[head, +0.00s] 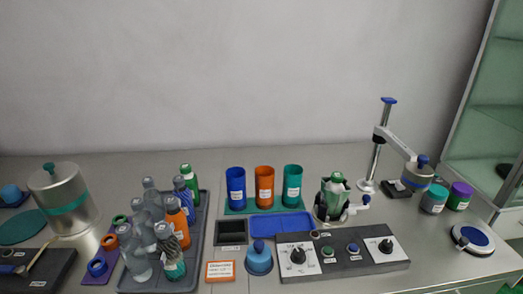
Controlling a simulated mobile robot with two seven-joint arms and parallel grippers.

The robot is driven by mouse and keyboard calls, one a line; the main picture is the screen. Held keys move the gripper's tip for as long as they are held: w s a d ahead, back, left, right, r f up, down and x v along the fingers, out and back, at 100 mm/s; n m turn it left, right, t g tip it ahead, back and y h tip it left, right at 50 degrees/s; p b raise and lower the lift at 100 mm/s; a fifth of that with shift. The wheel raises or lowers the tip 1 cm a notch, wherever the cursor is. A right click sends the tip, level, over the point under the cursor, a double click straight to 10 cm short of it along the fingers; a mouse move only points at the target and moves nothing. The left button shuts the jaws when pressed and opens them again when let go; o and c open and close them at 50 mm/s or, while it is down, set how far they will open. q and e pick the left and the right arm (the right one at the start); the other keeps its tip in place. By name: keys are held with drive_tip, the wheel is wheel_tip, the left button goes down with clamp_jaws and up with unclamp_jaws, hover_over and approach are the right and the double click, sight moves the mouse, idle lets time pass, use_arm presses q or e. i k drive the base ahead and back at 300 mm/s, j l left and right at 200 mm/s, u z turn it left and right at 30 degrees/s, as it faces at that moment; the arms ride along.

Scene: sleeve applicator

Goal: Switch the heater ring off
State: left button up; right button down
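A dark control panel (343,266) lies at the front, right of the middle. It has a black rotary knob (298,256) on a white plate at its left and another black knob (386,246) on a white plate at its right. A green button (328,251) and a blue button (353,248) sit between them. The labels are too small to read. Behind it at the right, a silver post with a swing arm (400,146) carries a round metal head (416,174) with a blue knob, possibly the heater ring. I cannot tell whether it is on. Neither gripper is in view.
A grey tray (198,235) with several sleeved bottles stands left of the middle. Blue, orange and teal cups (264,187) stand behind a blue tray (281,224). A blue conical object (259,258) stands close to the panel's left end. A green-capped bottle in a holder (335,196) stands behind the panel.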

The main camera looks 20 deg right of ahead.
sight(387, 246)
drive_tip(key=l+z, duration=0.15)
drive_tip(key=z, duration=0.3)
drive_tip(key=l+z, duration=0.15)
drive_tip(key=z, duration=0.35)
